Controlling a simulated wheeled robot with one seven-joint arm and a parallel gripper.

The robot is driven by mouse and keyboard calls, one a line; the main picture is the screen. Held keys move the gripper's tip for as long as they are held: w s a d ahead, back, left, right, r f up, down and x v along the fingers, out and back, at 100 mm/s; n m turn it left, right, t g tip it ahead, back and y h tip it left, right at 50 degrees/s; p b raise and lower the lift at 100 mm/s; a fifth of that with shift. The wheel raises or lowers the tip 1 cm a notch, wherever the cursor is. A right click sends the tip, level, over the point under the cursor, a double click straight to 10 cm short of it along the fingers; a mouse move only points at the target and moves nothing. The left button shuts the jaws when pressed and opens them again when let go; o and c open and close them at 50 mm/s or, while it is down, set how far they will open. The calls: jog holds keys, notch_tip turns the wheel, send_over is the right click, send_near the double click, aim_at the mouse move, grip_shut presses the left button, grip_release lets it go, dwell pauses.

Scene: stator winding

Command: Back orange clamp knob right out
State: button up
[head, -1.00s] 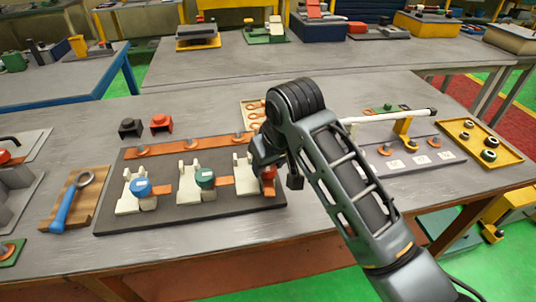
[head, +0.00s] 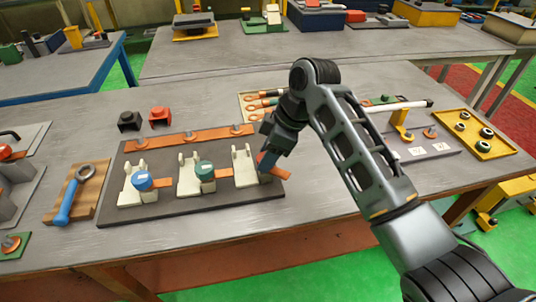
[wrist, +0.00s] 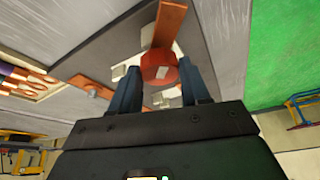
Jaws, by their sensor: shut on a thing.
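An orange-red knob (wrist: 158,69) sits between the two fingers of my gripper (wrist: 160,88) in the wrist view. My gripper is shut on it. In the head view, my gripper (head: 268,160) points down at the rightmost cream clamp block (head: 244,165), and the knob is mostly hidden behind the fingers. To the left, a green knob (head: 205,170) and a blue knob (head: 142,181) sit on the other two cream blocks, all on a dark base plate (head: 170,211).
A blue-handled ring wrench (head: 68,205) lies on a wooden board at left. Black and red blocks (head: 160,117) stand behind the plate. A yellow tray (head: 470,133) with dark rings is at right. The table front is clear.

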jog(key=n+g+b, duration=0.1)
jog(key=n, duration=0.1)
jog(key=n+b, duration=0.1)
jog(key=n, duration=0.1)
jog(key=shift+f+g, duration=0.4)
jog(key=shift+w+n+g+h+b, duration=0.1)
jog(key=shift+n+g+h+b, duration=0.4)
jog(key=shift+n+b, duration=0.95)
jog(key=shift+n+p, duration=0.35)
jog(key=shift+n, duration=0.2)
jog(key=o, duration=1.1)
jog(key=shift+r, duration=0.2)
jog(key=shift+c, duration=0.2)
jog(key=shift+w, duration=0.1)
